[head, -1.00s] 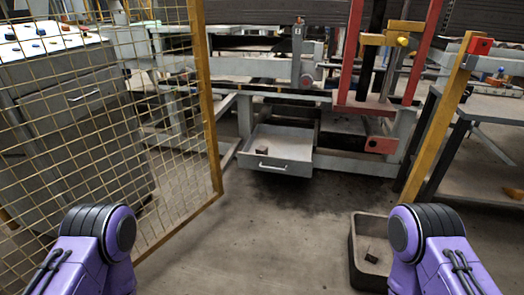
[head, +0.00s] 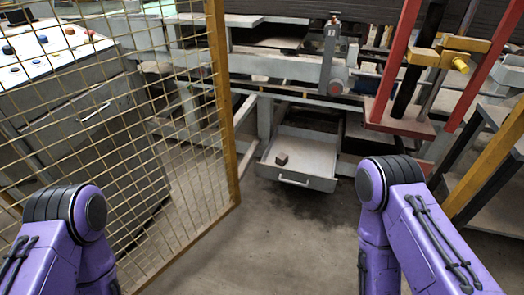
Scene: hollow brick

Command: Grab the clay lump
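A small dark brown lump (head: 282,159), which looks like the clay lump, lies in the open grey drawer (head: 318,183) under the machine, towards the drawer's left side. The drawer has a pale handle on its front and is ahead of me, near the middle of the head view. My two purple arms show at the lower left and lower right. Both grippers are out of the picture, so I cannot see their fingers. Neither arm reaches the drawer in this view.
A yellow wire-mesh fence (head: 222,100) stands left of the drawer, with a grey control cabinet (head: 75,105) behind it. Red and yellow machine posts (head: 393,65) rise at the right. Concrete floor (head: 285,235) is clear between me and the drawer.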

